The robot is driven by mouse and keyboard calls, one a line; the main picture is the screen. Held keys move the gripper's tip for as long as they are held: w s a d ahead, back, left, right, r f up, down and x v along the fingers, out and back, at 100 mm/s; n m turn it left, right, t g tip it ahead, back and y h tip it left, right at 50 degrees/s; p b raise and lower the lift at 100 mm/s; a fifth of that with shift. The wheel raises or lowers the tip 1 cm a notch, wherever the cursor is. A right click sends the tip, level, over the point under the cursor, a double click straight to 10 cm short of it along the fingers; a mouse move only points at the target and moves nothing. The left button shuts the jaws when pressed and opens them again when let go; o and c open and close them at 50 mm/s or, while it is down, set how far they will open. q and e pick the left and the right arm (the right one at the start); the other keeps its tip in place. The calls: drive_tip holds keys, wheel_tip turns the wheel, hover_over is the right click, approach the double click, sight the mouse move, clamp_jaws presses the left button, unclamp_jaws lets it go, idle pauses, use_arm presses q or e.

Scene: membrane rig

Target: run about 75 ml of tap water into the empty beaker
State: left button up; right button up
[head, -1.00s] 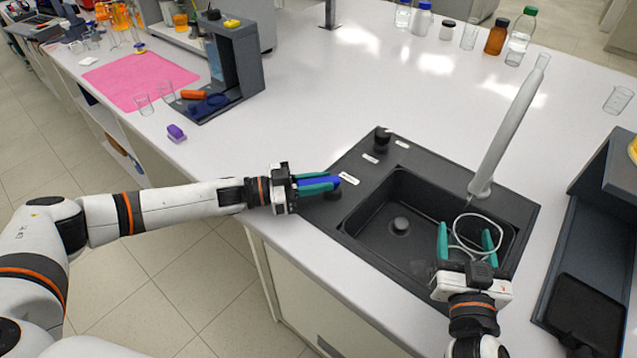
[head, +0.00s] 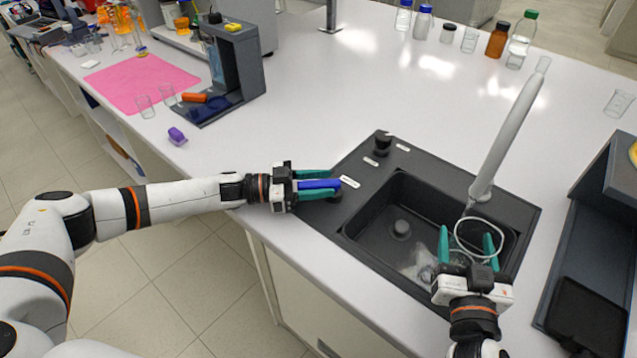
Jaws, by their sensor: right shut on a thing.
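The clear beaker (head: 478,219) is in the sink (head: 378,222) below the white tap spout (head: 507,135). Its pale rim shows; its lower part and water level are hard to make out. My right gripper (head: 468,246) is shut on the beaker, one teal finger on each side. A thin clear stream shows between the spout's end and the rim. My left gripper (head: 318,184) has its fingers apart, one on either side of the blue tap lever (head: 322,184) at the sink's left edge. Pale splashed water (head: 420,268) shows on the sink floor.
A black knob (head: 383,141) stands on the sink's back left corner. A dark stand (head: 590,260) is to the right of the sink. Bottles (head: 497,38) and glassware stand at the back. The bench's middle is clear.

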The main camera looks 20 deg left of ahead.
use_arm(q)
drive_tip(key=v, duration=1.2)
drive_tip(key=shift+f, duration=0.1)
drive_tip(key=shift+w, duration=0.1)
use_arm(e)
drive_tip(key=w, duration=0.7)
drive_tip(key=shift+w+a, duration=0.3)
drive_tip(key=shift+a, duration=0.05)
drive_tip(key=shift+s, duration=0.1)
idle(0.7)
